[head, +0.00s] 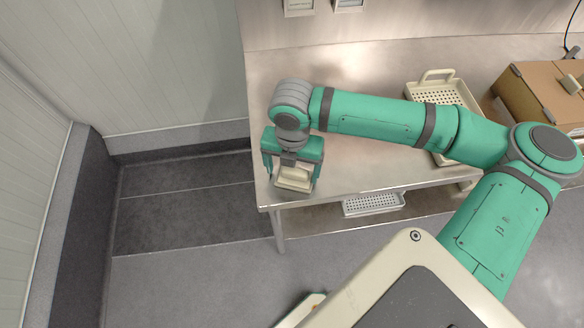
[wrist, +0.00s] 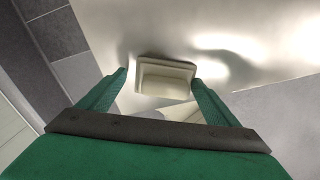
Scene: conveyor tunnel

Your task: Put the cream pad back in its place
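The cream pad (head: 293,180) is a small block with a raised rim, at the front left corner of the steel table. The pad also shows in the wrist view (wrist: 166,80), lying between and just past my fingertips. My gripper (head: 292,168) is above it, pointing down, with its fingers spread on either side. In the wrist view, my gripper (wrist: 160,80) shows a gap between the left finger and the pad; the right fingertip overlaps or nearly meets the pad's edge. I cannot tell whether it touches.
The steel table (head: 365,170) is mostly clear at left. A cream perforated tray (head: 470,98) with a handle and a brown box (head: 540,95) stand at right. A perforated tray (head: 372,204) shows below the tabletop. Two small framed items are on the back wall. Dark floor tiles (head: 185,215) lie left.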

